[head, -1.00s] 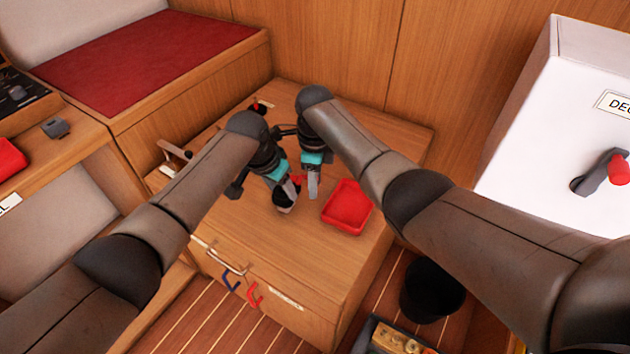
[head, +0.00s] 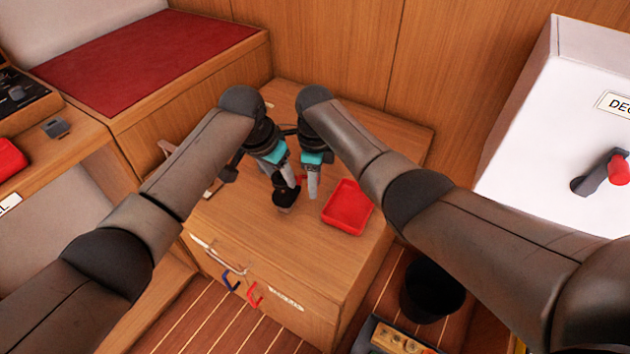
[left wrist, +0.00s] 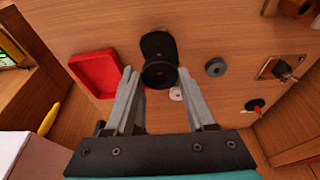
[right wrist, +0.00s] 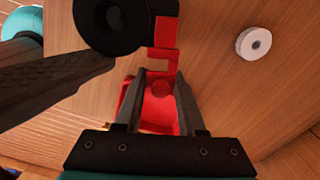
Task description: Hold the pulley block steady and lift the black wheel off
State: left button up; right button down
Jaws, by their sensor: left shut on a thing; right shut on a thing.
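The black pulley block (head: 286,197) is near the middle of the wooden top; its rounded dark plate (left wrist: 157,42) shows in the left wrist view. The round black wheel (left wrist: 160,75) is between the fingertips of my left gripper (left wrist: 158,77), which is shut on it. The wheel also shows in the right wrist view (right wrist: 112,20), in front of the plate. My right gripper (right wrist: 160,80) is shut on a red piece (right wrist: 160,88) beside the block. I cannot tell whether wheel and plate still touch. The left fingers partly hide the block in the head view.
A red tray (head: 348,207) lies just right of the grippers. A grey disc (left wrist: 215,67) and a white disc (left wrist: 176,94) lie on the top near the block. The front of the top is clear. A black bin (head: 432,290) stands below right.

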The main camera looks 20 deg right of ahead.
jog(key=shift+c, duration=2.1)
grip_release()
notch_tip(320, 180, up, 12)
jog(key=shift+f, duration=0.1)
